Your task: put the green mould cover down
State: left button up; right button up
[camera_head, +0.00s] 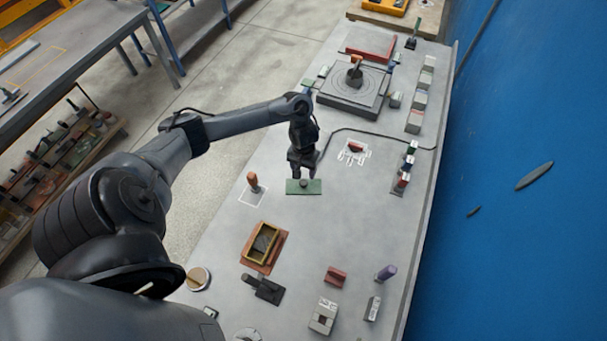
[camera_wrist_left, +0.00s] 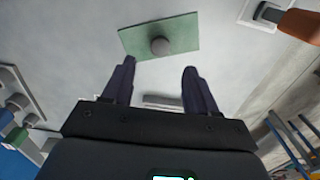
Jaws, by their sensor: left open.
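The green mould cover (camera_head: 312,188) is a flat green plate with a dark round knob on top. It lies on the grey table, near the middle of the head view. My left gripper (camera_head: 302,172) is beside the cover on its far side, with its fingers open. In the left wrist view, the cover (camera_wrist_left: 183,33) and its knob (camera_wrist_left: 160,46) sit just beyond the spread fingertips (camera_wrist_left: 159,68). The knob is not between the fingers. My right gripper does not show.
A wooden-framed mould (camera_head: 263,243) is nearer on the table, with a dark tool (camera_head: 263,289) below it. An orange-handled tool (camera_head: 253,182) stands in a white outline to the left. A dark turntable (camera_head: 352,91) is farther back. Bare table lies right of the cover.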

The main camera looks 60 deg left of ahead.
pick_arm(q)
notch_tip(320, 180, up, 4)
jog(key=p, duration=0.2)
jog(key=w+d+f+m+t+h, duration=0.15)
jog(key=d+m+t, duration=0.5)
jog(key=d, duration=1.75)
jog(key=s+r+m+g, duration=0.1)
jog(key=s+r, duration=0.4)
jog(key=s, duration=0.2)
jog(key=s+r+m+g+y, duration=0.1)
jog(key=s+r+m+g, duration=0.1)
jog(key=s+r, duration=0.2)
jog(key=s, duration=0.3)
jog(key=shift+d+r, duration=0.25)
jog(key=shift+r, duration=0.1)
jog(key=shift+r, duration=0.1)
notch_tip(320, 180, up, 8)
jog(key=p, duration=0.8)
